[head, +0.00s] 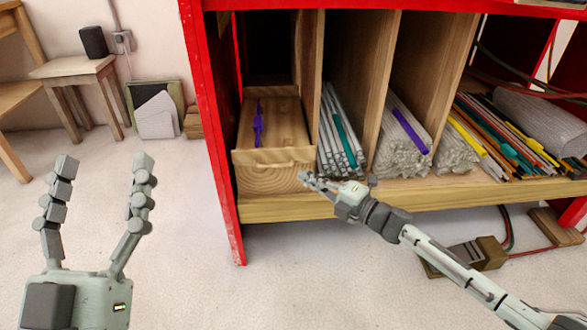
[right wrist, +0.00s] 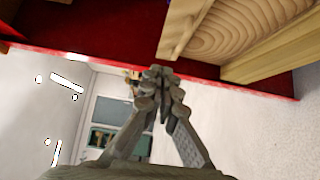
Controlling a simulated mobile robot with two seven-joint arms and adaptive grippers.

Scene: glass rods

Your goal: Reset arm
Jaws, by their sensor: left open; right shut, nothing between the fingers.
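My left gripper (head: 105,163) is open and empty at the lower left, above the pale floor and clear of the shelf. My right gripper (head: 306,179) is shut with nothing in it. In the head view it is at the front of the shelf, by the right end of the wooden box front; I cannot tell whether it touches. In the right wrist view its fingertips (right wrist: 160,73) meet beside the wood grain of the box (right wrist: 222,30). The wooden box (head: 272,178) stands in the leftmost compartment with a purple item (head: 258,122) in it.
The red-framed shelf (head: 207,120) has wooden dividers (head: 357,75). Its compartments hold grey rods (head: 338,135), pale rods (head: 398,152) and coloured rods (head: 497,137). A small table (head: 75,67) stands at the left. A cabled box (head: 478,254) lies on the floor at right.

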